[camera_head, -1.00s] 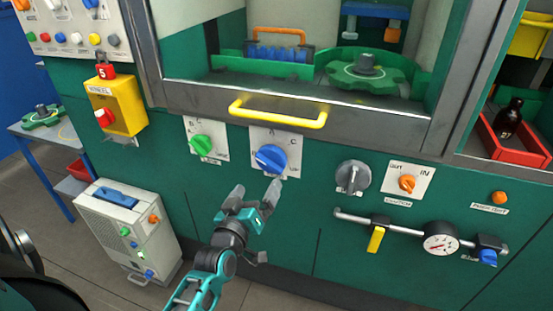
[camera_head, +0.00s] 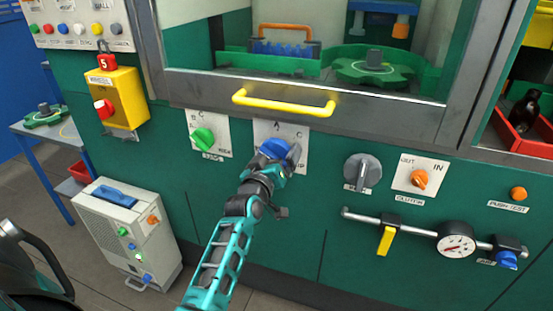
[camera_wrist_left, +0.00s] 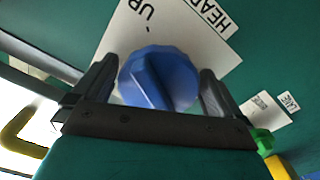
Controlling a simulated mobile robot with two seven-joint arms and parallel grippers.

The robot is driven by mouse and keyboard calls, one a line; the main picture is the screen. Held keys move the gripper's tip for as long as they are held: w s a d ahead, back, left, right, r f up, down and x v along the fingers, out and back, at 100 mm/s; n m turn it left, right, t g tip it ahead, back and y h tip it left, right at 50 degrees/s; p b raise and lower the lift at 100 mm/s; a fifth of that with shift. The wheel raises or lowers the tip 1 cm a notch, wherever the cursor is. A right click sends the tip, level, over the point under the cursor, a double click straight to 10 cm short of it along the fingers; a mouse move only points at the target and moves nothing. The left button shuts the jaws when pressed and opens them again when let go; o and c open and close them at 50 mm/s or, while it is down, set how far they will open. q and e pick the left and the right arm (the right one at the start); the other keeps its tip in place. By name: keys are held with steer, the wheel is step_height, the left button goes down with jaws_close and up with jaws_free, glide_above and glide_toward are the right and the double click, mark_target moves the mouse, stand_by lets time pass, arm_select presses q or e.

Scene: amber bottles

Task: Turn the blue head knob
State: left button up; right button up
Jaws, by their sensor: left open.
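The blue head knob (camera_head: 273,147) sits on a white label plate (camera_head: 293,133) on the green machine front, below the yellow handle. My left gripper (camera_head: 277,157) is at the knob and partly covers it in the head view. In the left wrist view the knob (camera_wrist_left: 159,78) lies between the two open fingers (camera_wrist_left: 160,88), one on each side. The right finger looks close to the knob's edge; I cannot tell if it touches. The plate shows "UP" and "HEAD" lettering in the wrist view. My right gripper is not in view.
A green knob (camera_head: 203,138) is to the left and a grey knob (camera_head: 362,171) to the right on the same panel. The yellow handle (camera_head: 284,103) runs just above. A pipe with a yellow lever (camera_head: 386,240) and a gauge (camera_head: 456,245) is at lower right.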

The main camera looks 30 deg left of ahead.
arm_select(q)
steer(key=c, duration=0.7)
steer(key=shift+n, duration=0.3)
steer(key=shift+r+n+p, duration=0.15)
steer(key=shift+n+p, duration=0.7)
steer(key=shift+n, duration=0.05)
steer(key=shift+d+n+p, duration=0.1)
steer(key=shift+n+p, duration=0.3)
steer(key=shift+n, duration=0.4)
steer(key=n+p, duration=0.1)
steer(key=n, duration=0.3)
steer(key=shift+d+n, duration=0.1)
steer(key=shift+n, duration=0.3)
